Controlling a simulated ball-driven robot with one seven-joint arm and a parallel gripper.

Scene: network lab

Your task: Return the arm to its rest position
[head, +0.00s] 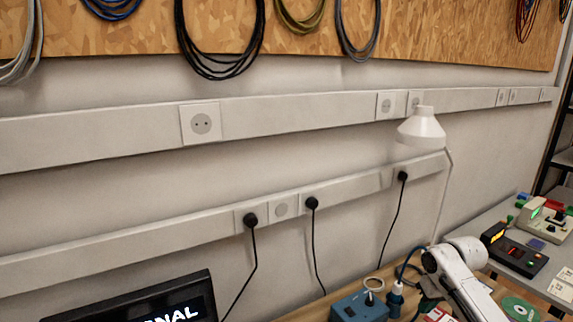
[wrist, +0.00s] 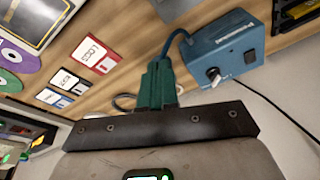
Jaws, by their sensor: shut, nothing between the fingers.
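My gripper (wrist: 157,66) shows in the wrist view as dark green fingers beyond a dark bar. The fingers are together and nothing shows held between them. They point toward the wooden bench, close to a blue cable that runs to a blue box (wrist: 226,48). My white arm (head: 460,272) reaches over the bench at the lower right of the head view. I cannot make out the fingers clearly in that view.
A white lamp (head: 421,128) rises behind my arm. Several floppy disks (wrist: 95,55) lie on the bench. A dark display (head: 150,303) stands at lower left. Black cords hang from wall sockets.

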